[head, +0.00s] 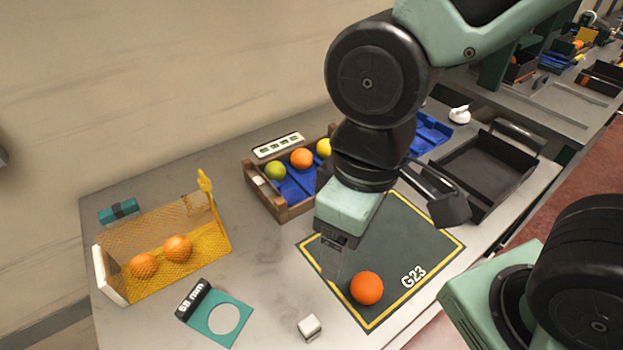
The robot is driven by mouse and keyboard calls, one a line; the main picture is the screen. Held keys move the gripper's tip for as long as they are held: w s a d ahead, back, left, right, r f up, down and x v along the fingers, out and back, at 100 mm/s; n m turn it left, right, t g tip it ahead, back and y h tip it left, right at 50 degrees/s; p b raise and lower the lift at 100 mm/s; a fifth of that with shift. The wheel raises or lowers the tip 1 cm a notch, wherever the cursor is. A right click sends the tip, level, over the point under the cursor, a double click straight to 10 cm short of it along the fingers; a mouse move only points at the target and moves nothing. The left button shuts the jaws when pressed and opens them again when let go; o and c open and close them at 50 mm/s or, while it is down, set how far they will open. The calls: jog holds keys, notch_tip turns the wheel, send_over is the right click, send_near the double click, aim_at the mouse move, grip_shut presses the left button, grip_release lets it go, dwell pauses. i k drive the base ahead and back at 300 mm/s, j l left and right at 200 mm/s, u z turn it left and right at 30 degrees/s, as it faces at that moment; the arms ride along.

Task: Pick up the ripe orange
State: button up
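A deep orange fruit (367,288) lies alone on the dark mat (398,232) with a yellow border and the label G23. My gripper (332,264) points down over the mat's left part, just left of and behind this orange in the picture. Its fingers are small and dark, so I cannot tell how far apart they are. The wooden crate (291,212) holds a green fruit (275,170), an orange one (301,158) and a yellow one (324,148) on blue trays. My arm hides the crate's right part.
A yellow mesh bin (215,246) at left holds two oranges (143,265) (178,248). A teal 68 mm ring gauge (222,338) and a small white cube (309,326) lie in front. A black tray (484,171) stands at the right. The mat around the orange is clear.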

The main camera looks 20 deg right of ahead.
aim_at(366, 288)
jog(key=k+j+z, duration=0.1)
jog(key=k, duration=0.8)
